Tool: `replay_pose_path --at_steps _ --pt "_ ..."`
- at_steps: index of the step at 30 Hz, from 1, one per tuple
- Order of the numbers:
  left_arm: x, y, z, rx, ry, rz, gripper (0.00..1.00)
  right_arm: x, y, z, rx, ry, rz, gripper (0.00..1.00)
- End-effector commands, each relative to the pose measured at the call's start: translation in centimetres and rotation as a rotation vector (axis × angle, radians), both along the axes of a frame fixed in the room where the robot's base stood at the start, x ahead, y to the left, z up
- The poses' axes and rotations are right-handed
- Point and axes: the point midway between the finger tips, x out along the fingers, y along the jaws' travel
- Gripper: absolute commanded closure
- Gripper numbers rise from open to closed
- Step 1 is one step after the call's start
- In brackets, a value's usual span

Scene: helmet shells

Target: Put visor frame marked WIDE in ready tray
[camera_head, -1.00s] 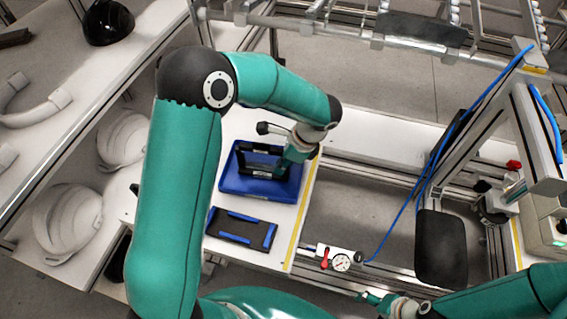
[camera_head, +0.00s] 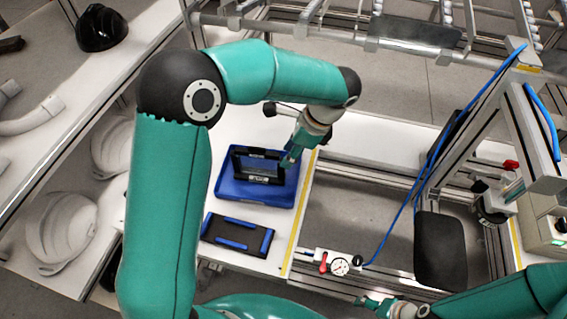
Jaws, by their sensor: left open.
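A dark rectangular visor frame (camera_head: 257,154) with an open middle stands in the blue tray (camera_head: 228,190) on the white bench. A small pale label shows at its lower edge, too small to read. My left gripper (camera_head: 287,162) is open at the tray's right side, beside the frame's right end and apart from it as far as I can see. My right gripper (camera_head: 371,303) is low at the picture's bottom, away from the tray. Its fingers are too small to judge.
A black pad with blue strips (camera_head: 237,233) lies in front of the tray. White helmet shells (camera_head: 60,230) sit on the left shelf, with a black one (camera_head: 101,27) above. A pressure gauge (camera_head: 339,266) and blue hose are to the right.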

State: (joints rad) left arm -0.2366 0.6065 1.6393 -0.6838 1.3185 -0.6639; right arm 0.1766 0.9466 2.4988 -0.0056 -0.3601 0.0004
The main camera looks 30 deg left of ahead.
Motion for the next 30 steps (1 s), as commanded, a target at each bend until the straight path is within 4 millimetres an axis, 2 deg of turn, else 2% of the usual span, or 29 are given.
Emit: replay_pose_path --at_steps 3,9,30 --pt "0.3 -0.9 1.9 -0.001 -0.002 -0.001 0.59 0.0 0.0 -0.2 0.0 0.0 0.0 0.26" --pt "0.5 -1.5 3.7 -0.001 0.0 -0.001 0.59 0.0 0.0 -0.3 0.0 0.0 0.0 0.26" --pt "0.5 -1.6 4.0 0.0 0.001 -0.001 0.59 0.0 0.0 -0.3 0.0 0.0 0.0 0.26"
